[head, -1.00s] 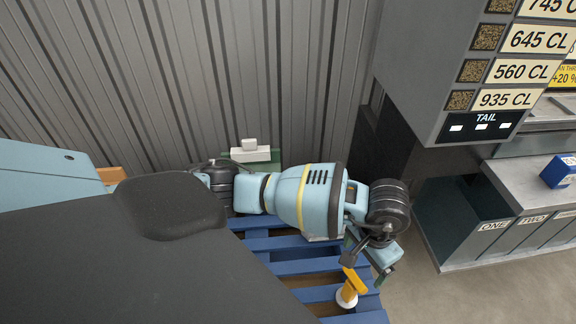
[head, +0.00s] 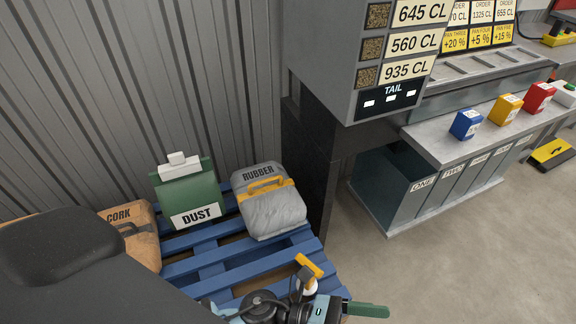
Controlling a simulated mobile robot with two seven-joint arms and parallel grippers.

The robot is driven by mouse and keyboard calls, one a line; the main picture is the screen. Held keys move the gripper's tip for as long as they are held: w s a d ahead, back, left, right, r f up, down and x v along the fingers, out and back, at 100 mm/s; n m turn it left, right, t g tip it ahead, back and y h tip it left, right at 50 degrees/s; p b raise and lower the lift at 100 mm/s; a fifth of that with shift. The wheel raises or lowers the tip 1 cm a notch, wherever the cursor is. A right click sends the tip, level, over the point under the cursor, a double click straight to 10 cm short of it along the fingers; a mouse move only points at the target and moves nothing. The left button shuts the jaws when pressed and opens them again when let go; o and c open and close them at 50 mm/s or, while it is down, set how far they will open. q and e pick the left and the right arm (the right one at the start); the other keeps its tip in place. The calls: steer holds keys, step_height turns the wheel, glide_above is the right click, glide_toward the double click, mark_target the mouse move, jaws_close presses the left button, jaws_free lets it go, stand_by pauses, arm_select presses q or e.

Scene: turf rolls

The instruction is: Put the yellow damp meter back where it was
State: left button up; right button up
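A small yellow piece with a white round part (head: 308,265), which I take for the yellow damp meter, is over the front right of the blue pallet at the bottom centre of the head view. My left gripper (head: 318,300) is right beside it at the bottom edge. A dark part of the gripper overlaps the meter. The rest of the gripper is partly cut off, so I cannot tell whether its fingers hold the meter. My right gripper is not in view.
The blue pallet (head: 190,238) bears a brown CORK sack (head: 142,240), a green DUST container (head: 188,192) and a grey RUBBER sack (head: 275,212). Right are a dark post, a grey counter (head: 420,143) with blue (head: 466,124), yellow and red boxes, and bins below.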

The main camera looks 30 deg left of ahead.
arm_select(q)
steer(key=s+a+f+n+t+y, duration=0.1)
steer(key=a+f+n+t+y, duration=0.4)
steer(key=n, duration=0.8)
steer(key=s+a+f+n+t+y, duration=0.1)
steer(key=a+f+n+t+y, duration=0.2)
steer(key=a+f+n+y, duration=0.65)
steer(key=s+a+f+n+g+y, duration=0.1)
steer(key=s+a+f+n+g, duration=0.2)
steer(key=s+n, duration=0.6)
steer(key=s+a+f+n+g+y, duration=0.2)
steer(key=s+a+f+n+g, duration=0.2)
steer(key=s+n, duration=0.6)
steer(key=shift+s+a+f, duration=0.15)
steer(key=shift+a+f, duration=0.45)
steer(key=shift+f, duration=0.3)
